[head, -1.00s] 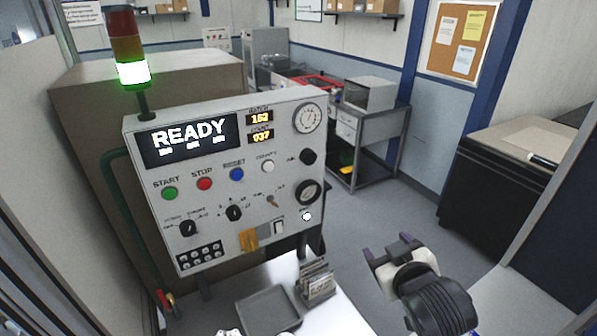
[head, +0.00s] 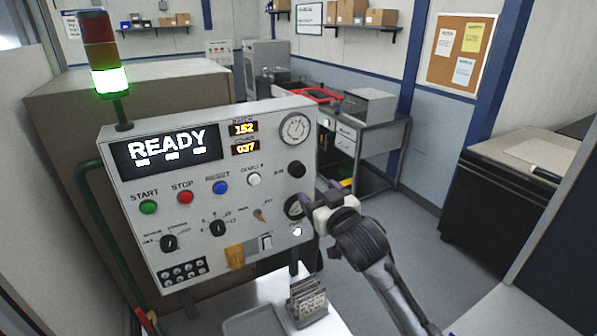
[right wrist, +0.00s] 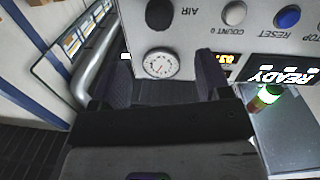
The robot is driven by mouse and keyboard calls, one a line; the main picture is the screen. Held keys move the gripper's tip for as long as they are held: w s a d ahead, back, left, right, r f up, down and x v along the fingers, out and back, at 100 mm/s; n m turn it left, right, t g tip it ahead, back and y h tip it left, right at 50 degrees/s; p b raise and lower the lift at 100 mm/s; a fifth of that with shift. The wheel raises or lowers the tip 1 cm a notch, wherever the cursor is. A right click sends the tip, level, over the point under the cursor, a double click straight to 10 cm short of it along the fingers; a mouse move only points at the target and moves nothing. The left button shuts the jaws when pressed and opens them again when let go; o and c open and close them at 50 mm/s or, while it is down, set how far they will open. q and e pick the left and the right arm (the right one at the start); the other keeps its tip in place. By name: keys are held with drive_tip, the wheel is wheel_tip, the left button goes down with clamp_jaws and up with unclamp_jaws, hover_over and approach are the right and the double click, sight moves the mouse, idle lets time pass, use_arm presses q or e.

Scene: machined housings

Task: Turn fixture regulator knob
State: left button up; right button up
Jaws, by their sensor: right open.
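The control panel (head: 215,190) faces me, with two black round controls at its right edge. The upper one is the AIR knob (head: 297,169). The lower one is a larger black-rimmed dial or knob (head: 293,207), partly covered by my right gripper; its label is unreadable. My right gripper (head: 322,200) is open and empty beside the panel's right edge; contact cannot be told. In the right wrist view the panel appears upside down. The round pressure gauge (right wrist: 162,64) shows between my open fingers, and the AIR knob (right wrist: 160,14) lies at the top. My left gripper is out of view.
Start, stop, reset and count buttons and smaller selectors share the panel. A lit READY display (head: 170,147) and a green-lit stack light (head: 109,80) are at left. A card holder (head: 308,300) and grey tray (head: 255,325) stand below. Open floor lies to the right.

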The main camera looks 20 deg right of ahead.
sight(299, 171)
drive_tip(key=w, duration=0.3)
drive_tip(key=w+p, duration=0.1)
drive_tip(key=w, duration=0.6)
drive_tip(key=shift+a+p, duration=0.3)
drive_tip(key=shift+a, duration=0.1)
drive_tip(key=shift+w, duration=0.5)
drive_tip(key=c, duration=0.7)
drive_tip(key=shift+c, duration=1.1)
